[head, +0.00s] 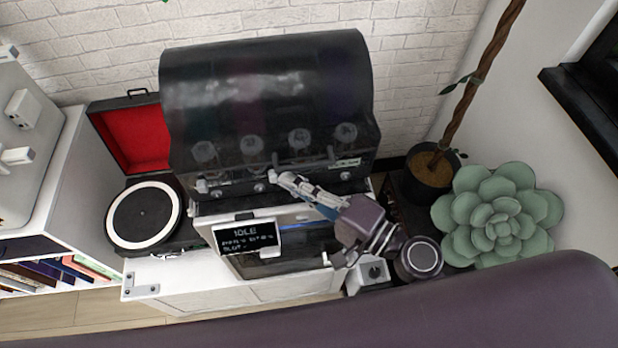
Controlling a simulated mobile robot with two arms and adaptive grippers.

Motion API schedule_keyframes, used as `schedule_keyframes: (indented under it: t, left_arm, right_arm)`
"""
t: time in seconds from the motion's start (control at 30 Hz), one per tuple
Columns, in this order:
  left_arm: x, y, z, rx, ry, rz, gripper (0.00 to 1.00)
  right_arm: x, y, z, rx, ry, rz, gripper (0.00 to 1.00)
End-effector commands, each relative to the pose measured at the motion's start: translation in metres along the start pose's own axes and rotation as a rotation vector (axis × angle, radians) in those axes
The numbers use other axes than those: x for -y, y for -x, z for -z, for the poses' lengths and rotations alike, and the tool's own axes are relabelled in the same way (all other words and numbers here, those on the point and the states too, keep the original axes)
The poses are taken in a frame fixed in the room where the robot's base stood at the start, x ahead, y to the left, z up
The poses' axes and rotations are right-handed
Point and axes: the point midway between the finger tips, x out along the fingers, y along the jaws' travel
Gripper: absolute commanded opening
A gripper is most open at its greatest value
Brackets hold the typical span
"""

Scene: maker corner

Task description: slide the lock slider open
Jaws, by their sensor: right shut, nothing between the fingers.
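A dark box with a smoky, see-through curved lid (265,85) sits on top of a white machine. My right gripper (280,178) is shut and empty, with its fingertips at the front lower edge of this box. Small light fittings show along that edge, one at the left (202,186) and one just left of my fingertips (260,188). I cannot tell which of them is the lock slider, or whether my fingertips touch it. My gripper hides part of the edge. My left gripper is not in view.
The white machine has a small display (246,238) reading IDLE. A turntable (143,213) with an open red-lined lid stands at the left. A potted trunk (432,170) and a large green succulent (497,215) stand at the right, close to my right arm.

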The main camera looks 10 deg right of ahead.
Motion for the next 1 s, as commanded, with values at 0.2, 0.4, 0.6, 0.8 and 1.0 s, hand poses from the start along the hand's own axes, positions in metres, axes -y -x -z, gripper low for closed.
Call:
schedule_keyframes:
  t: [0.2, 0.4, 0.6, 0.8, 1.0]
  left_arm:
    - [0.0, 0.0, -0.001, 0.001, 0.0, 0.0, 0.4]
    - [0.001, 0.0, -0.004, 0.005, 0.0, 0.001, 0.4]
    - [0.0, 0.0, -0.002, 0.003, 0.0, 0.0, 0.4]
    - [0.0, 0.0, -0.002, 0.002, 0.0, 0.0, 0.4]
    - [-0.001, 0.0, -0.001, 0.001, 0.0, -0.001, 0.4]
  right_arm:
    - [0.001, -0.001, 0.0, 0.0, 0.0, 0.002, 0.0]
    - [0.0, 0.006, 0.0, 0.0, 0.0, -0.001, 0.0]
    - [-0.002, 0.04, -0.001, 0.001, -0.001, -0.005, 0.0]
    - [-0.001, 0.083, 0.0, -0.001, -0.002, -0.004, 0.0]
    - [-0.001, 0.112, 0.0, 0.0, -0.002, -0.001, 0.0]
